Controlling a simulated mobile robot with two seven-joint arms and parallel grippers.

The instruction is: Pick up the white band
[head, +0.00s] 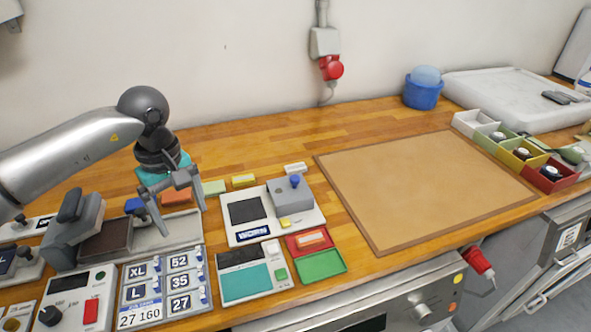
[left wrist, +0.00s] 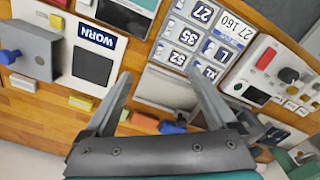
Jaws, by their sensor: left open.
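The small white block (head: 295,168), which looks like the white band, lies on the wooden bench behind the WORN device, at the right end of a row of coloured blocks. It also shows at the left edge of the left wrist view (left wrist: 22,83). My left gripper (head: 184,218) is open and empty, pointing down above the grey tray area, well to the left of the white block. In the left wrist view its two fingers (left wrist: 157,78) stand wide apart with nothing between them. My right gripper is not in view.
Yellow (head: 243,180), green (head: 214,187) and orange (head: 176,197) blocks lie between my gripper and the white block. The WORN device (head: 250,233) with its grey block (head: 291,200) stands just in front of it. The brown mat (head: 430,190) is clear.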

